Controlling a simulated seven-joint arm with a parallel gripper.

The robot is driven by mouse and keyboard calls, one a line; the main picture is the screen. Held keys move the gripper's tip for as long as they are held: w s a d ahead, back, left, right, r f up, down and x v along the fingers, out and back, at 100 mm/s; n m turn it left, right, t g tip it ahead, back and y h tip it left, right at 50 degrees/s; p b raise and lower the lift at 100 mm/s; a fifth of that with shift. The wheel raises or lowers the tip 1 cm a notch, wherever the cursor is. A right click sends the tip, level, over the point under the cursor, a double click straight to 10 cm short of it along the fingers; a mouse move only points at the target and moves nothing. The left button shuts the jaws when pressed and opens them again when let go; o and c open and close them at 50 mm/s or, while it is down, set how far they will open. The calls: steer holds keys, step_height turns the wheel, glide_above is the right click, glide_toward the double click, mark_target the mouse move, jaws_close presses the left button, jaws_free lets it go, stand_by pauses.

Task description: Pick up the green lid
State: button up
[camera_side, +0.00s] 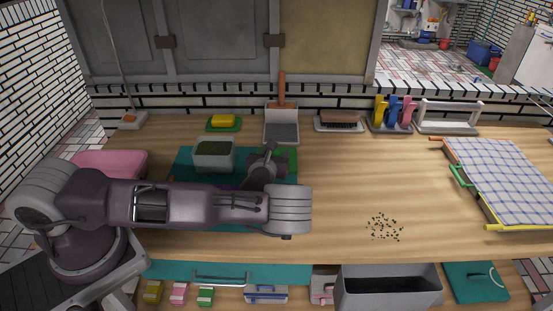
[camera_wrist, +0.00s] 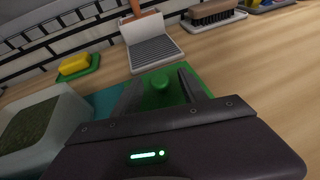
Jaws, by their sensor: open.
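The green lid lies on the teal mat (camera_side: 180,163). In the wrist view its round knob (camera_wrist: 160,84) shows between my fingers, with the flat green plate around it. In the side view only part of the green lid (camera_side: 291,158) shows, just right of my gripper (camera_side: 266,168), and my wrist hides the rest. My gripper (camera_wrist: 160,80) is open, with one finger on each side of the knob. I cannot tell whether either finger touches it.
A grey bin (camera_side: 213,155) with dark green contents stands close to the left of my gripper. A dustpan (camera_side: 281,130), a yellow sponge on a green dish (camera_side: 223,122) and a brush (camera_side: 340,118) are behind.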

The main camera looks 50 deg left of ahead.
steer(key=shift+x, duration=1.05)
jaws_close()
steer(key=shift+r, duration=0.1)
